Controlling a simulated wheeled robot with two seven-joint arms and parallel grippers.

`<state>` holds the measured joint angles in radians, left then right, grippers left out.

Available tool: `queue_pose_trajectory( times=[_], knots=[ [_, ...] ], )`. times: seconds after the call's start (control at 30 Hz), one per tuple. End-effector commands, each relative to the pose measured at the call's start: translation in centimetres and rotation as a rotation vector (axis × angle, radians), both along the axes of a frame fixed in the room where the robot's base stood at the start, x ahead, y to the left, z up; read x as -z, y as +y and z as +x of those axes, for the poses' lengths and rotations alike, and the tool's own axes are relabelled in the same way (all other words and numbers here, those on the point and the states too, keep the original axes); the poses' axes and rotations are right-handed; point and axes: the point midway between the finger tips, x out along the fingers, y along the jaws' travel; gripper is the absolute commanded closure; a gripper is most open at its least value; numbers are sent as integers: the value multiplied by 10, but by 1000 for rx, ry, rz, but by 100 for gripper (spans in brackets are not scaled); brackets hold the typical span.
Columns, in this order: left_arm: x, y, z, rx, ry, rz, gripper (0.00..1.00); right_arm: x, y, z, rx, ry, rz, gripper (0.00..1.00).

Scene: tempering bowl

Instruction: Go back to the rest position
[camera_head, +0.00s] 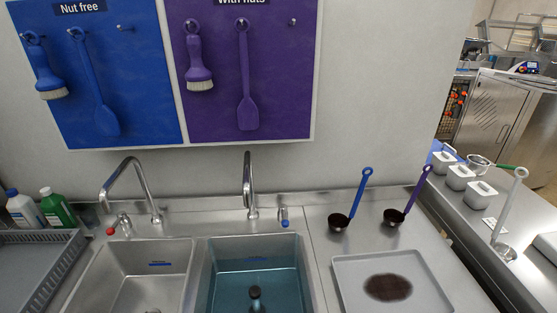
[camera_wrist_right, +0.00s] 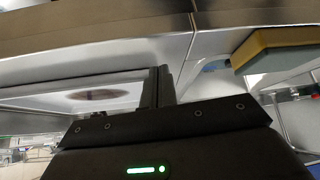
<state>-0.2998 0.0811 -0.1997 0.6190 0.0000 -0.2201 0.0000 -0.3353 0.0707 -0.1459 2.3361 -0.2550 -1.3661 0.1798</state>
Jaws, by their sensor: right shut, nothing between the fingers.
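My right gripper (camera_wrist_right: 160,85) shows in the right wrist view. Its two dark fingers are together with nothing between them. The tray (camera_wrist_right: 30,102) with a dark brown patch (camera_wrist_right: 98,94) shows beyond the fingers, to their left. Neither gripper shows in the head view, and my left gripper is in no view. In the head view the same grey tray (camera_head: 430,297) lies on the steel counter at the lower right, with the brown patch (camera_head: 388,287) on it.
A blue-handled ladle (camera_head: 362,190) and a purple-handled ladle (camera_head: 417,190) stand behind the tray. Two sinks, the left one empty (camera_head: 140,275) and the right one with bluish water (camera_head: 235,280), are left of it.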

Motion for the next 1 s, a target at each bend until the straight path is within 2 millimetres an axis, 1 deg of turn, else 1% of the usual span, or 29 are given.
queue_pose_trajectory(
  times=[0.03, 0.1, 0.2, 0.4, 0.43, 0.5, 0.53, 0.67, 0.77, 0.87, 0.97, 1.0],
  knots=[
    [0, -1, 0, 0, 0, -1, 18, 6, -4, -21, 45, 52, 11, 100],
    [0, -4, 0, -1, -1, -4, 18, 11, -16, -41, 59, 102, -14, 100],
    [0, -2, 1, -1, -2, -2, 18, 16, -31, -68, 72, 169, -42, 100],
    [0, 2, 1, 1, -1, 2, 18, 21, -54, -122, 89, 303, -78, 100],
    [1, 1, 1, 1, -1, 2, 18, 26, -55, -125, 89, 316, -81, 100],
    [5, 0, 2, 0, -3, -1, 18, 50, -53, -117, 84, 319, -81, 100],
    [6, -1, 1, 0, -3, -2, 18, 58, -52, -115, 84, 321, -81, 100],
    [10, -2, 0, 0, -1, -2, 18, 98, -51, -108, 83, 334, -83, 100],
    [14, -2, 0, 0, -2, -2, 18, 132, -51, -106, 82, 347, -85, 100],
    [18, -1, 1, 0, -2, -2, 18, 172, -51, -106, 81, 360, -88, 100],
    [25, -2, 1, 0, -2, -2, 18, 221, -51, -110, 76, 379, -92, 100],
    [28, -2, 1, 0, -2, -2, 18, 244, -51, -114, 75, 388, -93, 100]
  ],
)
